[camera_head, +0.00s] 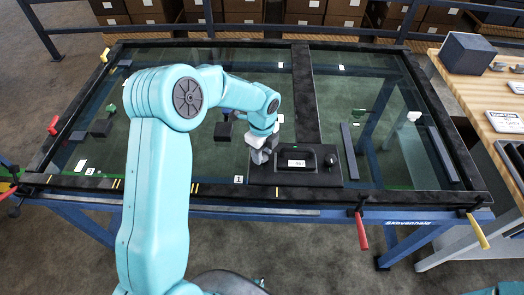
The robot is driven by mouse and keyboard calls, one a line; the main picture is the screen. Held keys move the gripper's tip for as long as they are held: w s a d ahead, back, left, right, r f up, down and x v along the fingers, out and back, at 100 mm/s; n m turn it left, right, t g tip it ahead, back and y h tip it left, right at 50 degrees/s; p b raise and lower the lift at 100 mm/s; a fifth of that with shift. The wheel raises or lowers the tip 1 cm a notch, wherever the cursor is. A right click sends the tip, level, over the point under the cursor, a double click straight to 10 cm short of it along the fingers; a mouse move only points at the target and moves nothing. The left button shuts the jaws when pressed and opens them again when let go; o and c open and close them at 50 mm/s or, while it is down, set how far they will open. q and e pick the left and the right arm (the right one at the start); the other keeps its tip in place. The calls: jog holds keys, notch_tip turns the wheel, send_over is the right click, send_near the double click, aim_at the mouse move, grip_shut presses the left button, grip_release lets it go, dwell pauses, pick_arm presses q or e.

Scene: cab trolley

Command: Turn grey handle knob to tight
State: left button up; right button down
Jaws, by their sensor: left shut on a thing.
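A black plate (325,177) with a raised black handle lies at the front middle of the glass-topped frame. It bears a small white label, a green mark and a dark round knob (330,160) at its right end. My left gripper (262,156) is at the plate's left end, pointing down. It is shut on the grey handle knob, which the fingers mostly hide, so its turn angle cannot be read. My right gripper is out of view.
The dark frame (305,95) holds glass panes. Red clamp handles (362,230) and yellow ones (478,231) stick out at its edges. A white knob (413,116) and a green-topped fitting (110,109) stand on it. A wooden bench (480,98) is at right.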

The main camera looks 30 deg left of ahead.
pick_arm(q)
jog(key=shift+w, duration=0.1)
jog(key=o, duration=1.1)
jog(key=shift+c, duration=0.2)
notch_tip(320, 180, up, 16)
jog(key=shift+r, duration=0.2)
